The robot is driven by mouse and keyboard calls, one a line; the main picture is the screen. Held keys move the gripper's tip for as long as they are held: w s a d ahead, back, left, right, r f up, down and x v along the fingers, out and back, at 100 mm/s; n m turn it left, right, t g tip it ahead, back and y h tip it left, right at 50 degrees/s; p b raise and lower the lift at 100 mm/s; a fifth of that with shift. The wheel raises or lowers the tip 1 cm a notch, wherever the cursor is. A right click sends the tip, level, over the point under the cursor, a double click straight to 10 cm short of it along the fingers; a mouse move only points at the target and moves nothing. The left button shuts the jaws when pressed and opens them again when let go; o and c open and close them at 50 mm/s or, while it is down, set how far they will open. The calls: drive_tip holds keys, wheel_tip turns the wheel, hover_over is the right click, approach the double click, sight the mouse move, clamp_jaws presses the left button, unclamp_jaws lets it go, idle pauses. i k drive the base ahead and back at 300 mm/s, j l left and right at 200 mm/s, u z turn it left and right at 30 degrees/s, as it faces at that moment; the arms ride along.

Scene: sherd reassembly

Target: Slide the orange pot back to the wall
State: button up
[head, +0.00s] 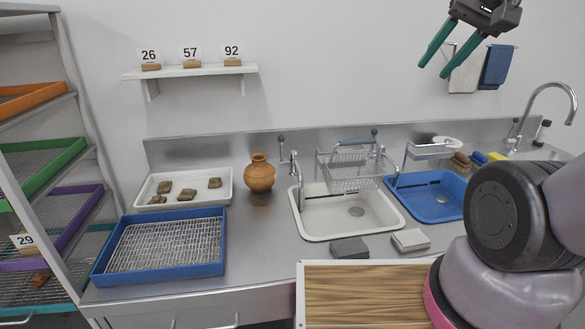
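The orange pot (260,174) stands upright on the steel counter (256,232), between the white tray and the white sink. It is near the back, in front of the low steel backsplash. Its upper part overlaps the backsplash in the picture, so I cannot tell how wide the gap behind it is. The wall (300,60) rises above the backsplash. My gripper (432,72) is at the upper right, high above the counter and far from the pot. Its two green fingers are apart with nothing between them.
A white tray (218,201) with several brown sherds and a blue rack tray (98,278) lie left of the pot. A tap (297,182) and white sink (318,232) stand close on its right. A numbered shelf (205,71) hangs above. Counter in front of the pot is clear.

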sight(260, 177)
drive_tip(key=j+u, duration=0.4)
drive_tip(key=j, duration=1.15)
drive_tip(key=k, duration=0.05)
